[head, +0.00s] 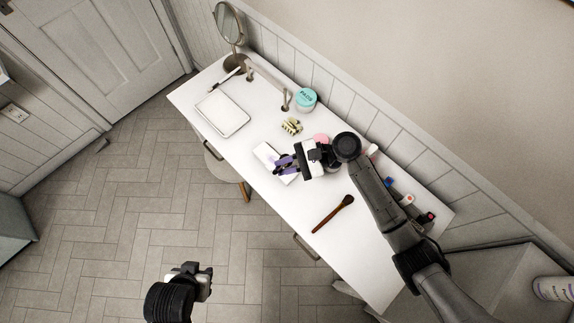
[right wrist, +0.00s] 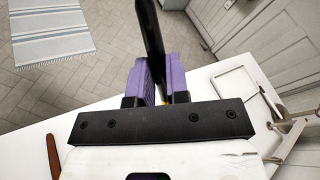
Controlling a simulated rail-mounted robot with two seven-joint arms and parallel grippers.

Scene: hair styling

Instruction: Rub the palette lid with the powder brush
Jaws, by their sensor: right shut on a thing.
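My right gripper (head: 284,164) has purple fingers and is over the middle of the white table. It is shut on a dark, slender thing (right wrist: 150,35), which sticks out past the fingertips in the right wrist view; I cannot tell for sure what it is. A flat white box-like thing (head: 265,152), perhaps the palette, lies under the fingers and is partly hidden by them. A brush with a reddish-brown handle (head: 327,218) and dark head lies on the table nearer its right end. My left gripper (head: 198,272) is over the floor, away from the table; its jaws are unclear.
A white tray (head: 222,114) and a round mirror (head: 230,24) are at the table's far left. A teal-lidded jar (head: 305,99) and a pale yellow-green claw clip (head: 291,126) stand behind the gripper. Several small bottles (head: 407,199) line the wall side. The front right of the table is clear.

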